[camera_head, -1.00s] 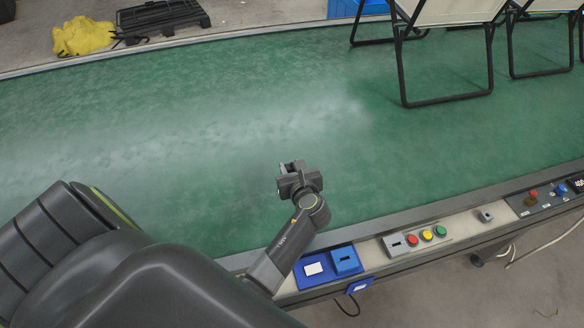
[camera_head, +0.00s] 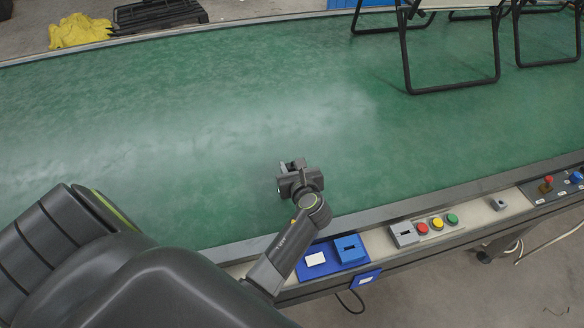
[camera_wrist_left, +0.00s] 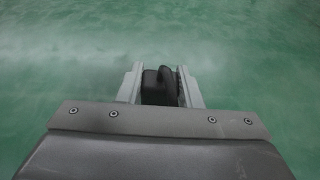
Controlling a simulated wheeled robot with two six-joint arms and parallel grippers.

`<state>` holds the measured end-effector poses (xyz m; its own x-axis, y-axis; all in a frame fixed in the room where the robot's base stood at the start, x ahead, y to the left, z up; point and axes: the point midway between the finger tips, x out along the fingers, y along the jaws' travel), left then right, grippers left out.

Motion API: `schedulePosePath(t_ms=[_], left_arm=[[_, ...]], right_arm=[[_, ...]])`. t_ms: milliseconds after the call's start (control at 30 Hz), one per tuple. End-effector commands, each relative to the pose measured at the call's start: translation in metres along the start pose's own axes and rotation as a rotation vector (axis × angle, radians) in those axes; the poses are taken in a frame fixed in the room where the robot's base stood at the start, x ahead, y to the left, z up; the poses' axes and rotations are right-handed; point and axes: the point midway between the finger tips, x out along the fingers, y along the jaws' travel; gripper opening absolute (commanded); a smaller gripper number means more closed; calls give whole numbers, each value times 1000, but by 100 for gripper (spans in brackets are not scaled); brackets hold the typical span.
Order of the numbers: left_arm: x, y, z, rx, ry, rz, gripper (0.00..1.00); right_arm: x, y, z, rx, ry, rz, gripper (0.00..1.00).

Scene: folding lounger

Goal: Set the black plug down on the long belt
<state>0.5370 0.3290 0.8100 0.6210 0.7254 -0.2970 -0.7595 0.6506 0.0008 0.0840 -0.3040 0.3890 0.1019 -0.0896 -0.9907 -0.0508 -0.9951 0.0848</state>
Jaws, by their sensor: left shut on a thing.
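The long green belt (camera_head: 180,140) runs across the whole head view, and it also fills the background of the left wrist view (camera_wrist_left: 60,65). My left gripper (camera_head: 292,166) is over the belt near its front edge. In the left wrist view the gripper (camera_wrist_left: 160,84) is shut on the black plug (camera_wrist_left: 157,88), which sits between the two grey fingers. I cannot tell how high the plug is above the belt. In the head view the plug is largely hidden by the gripper. My right gripper is not in view.
Folding loungers with black frames (camera_head: 452,90) stand on the belt at the back right. On the front rail are a blue holder (camera_head: 347,250), a button box (camera_head: 436,224) and a control panel (camera_head: 552,187). The belt's left and middle are clear.

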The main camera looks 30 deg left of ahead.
Motion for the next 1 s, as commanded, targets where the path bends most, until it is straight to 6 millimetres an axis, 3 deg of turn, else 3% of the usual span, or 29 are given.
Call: schedulePosePath(t_ms=[1000], left_arm=[[4, 0, -13, 0, -1, 0, 0]], right_arm=[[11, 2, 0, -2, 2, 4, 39]])
